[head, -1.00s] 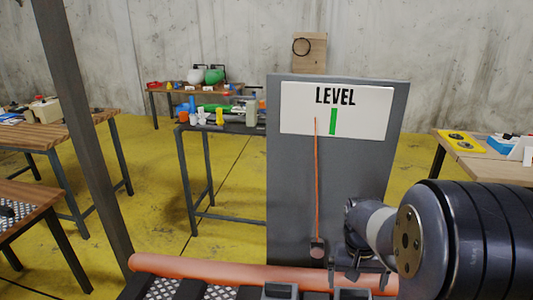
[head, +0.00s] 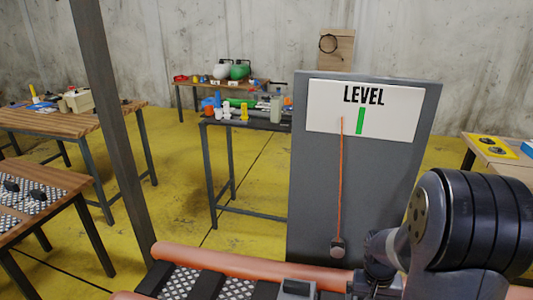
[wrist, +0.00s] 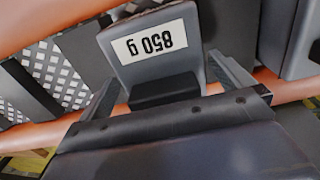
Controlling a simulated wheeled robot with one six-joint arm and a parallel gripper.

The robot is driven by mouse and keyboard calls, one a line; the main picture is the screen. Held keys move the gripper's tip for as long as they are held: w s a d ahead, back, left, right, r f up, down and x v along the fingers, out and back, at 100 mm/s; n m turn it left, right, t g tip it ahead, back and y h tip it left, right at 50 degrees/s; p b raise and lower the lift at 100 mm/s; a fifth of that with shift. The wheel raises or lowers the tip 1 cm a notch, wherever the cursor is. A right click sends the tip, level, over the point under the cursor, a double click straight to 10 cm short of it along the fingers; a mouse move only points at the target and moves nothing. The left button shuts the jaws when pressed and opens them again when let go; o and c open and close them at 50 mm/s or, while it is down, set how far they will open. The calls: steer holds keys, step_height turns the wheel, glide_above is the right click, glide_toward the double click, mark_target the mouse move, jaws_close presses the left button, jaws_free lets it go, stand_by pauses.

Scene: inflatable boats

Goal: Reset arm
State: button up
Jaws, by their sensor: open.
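My gripper (head: 375,288) is at the bottom of the head view, beside my dark arm links and partly cut off by the frame edge. In the wrist view my gripper (wrist: 160,75) is open, with its two fingers spread apart. A grey block with a white "850 g" label (wrist: 150,42) shows upside down between and beyond the fingers. I cannot tell how far the block is from them, and nothing is visibly gripped.
A grey panel (head: 312,190) with a LEVEL sign (head: 380,98) and a hanging orange cord (head: 341,180) stands ahead. An orange tube (head: 240,262) runs below it. Wooden tables (head: 60,122) stand left, a dark post (head: 115,130) nearer. Yellow floor is open between.

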steer(key=shift+r, duration=0.3)
steer(key=shift+f+b, duration=0.35)
steer(key=shift+f, duration=0.2)
step_height(320, 180, down, 2)
steer(key=shift+d+b, duration=0.1)
steer(key=shift+b, duration=0.8)
steer(key=r, duration=0.3)
steer(key=r+p, duration=0.1)
steer(key=r, duration=0.3)
steer(key=a+r+p, duration=0.1)
steer(key=r, duration=0.2)
steer(key=shift+w+r, duration=0.2)
steer(key=shift+s+f, duration=0.1)
steer(key=shift+f, duration=0.15)
steer(key=f, duration=0.3)
steer(key=f+b, duration=0.1)
steer(key=f, duration=0.3)
steer(key=d+f+b, duration=0.1)
steer(key=f, duration=0.2)
steer(key=shift+s+f, duration=0.15)
steer(key=shift+f, duration=0.05)
step_height(320, 180, up, 12)
steer(key=a+p, duration=0.1)
steer(key=p, duration=0.9)
steer(key=w+a+n+y+p, duration=0.1)
steer(key=w+a+n, duration=0.2)
steer(key=w+a, duration=0.7)
steer(key=shift+w+a+r, duration=0.2)
steer(key=shift+w+r, duration=0.05)
steer(key=shift+w, duration=0.1)
